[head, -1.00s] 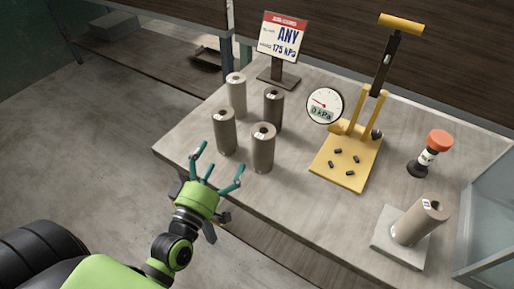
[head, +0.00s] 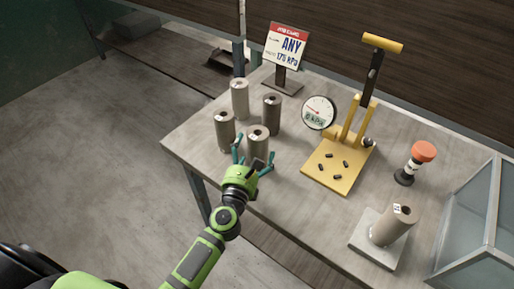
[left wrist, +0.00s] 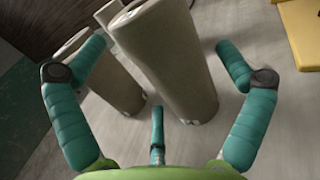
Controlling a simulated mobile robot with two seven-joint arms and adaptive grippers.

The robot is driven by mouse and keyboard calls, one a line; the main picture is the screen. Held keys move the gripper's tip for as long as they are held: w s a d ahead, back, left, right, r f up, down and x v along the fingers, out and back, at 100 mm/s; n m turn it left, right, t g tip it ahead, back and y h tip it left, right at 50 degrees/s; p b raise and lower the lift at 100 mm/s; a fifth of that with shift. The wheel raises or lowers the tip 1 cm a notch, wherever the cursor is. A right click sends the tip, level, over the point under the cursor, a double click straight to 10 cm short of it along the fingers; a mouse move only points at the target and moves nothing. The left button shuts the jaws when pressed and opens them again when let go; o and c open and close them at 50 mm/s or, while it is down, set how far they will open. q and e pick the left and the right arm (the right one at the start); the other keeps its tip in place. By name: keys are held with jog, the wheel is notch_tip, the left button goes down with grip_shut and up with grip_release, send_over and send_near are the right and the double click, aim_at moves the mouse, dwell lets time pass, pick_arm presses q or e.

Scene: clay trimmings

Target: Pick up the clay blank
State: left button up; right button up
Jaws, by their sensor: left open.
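Several clay cylinders stand upright on the table. The nearest one (head: 258,140) is brown-grey with a small label on its top; it also shows large in the left wrist view (left wrist: 175,60). My left gripper (head: 254,158) is open at its near side, with the fingers spread to either side of its lower part. I cannot tell whether they touch it. A second cylinder (head: 225,132) stands just left, close to the left finger in the left wrist view (left wrist: 115,80). Two more, one pale (head: 240,98) and one brown (head: 272,114), stand behind. My right gripper is out of view.
A sign (head: 287,46) reading "ANY 175 kPa" stands at the back. A yellow pump (head: 330,178) with a round gauge (head: 319,113) is right of the cylinders.

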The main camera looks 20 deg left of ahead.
pick_arm(q)
jog(key=shift+w, duration=1.3)
jog(key=c, duration=1.6)
jog(key=shift+r, duration=0.1)
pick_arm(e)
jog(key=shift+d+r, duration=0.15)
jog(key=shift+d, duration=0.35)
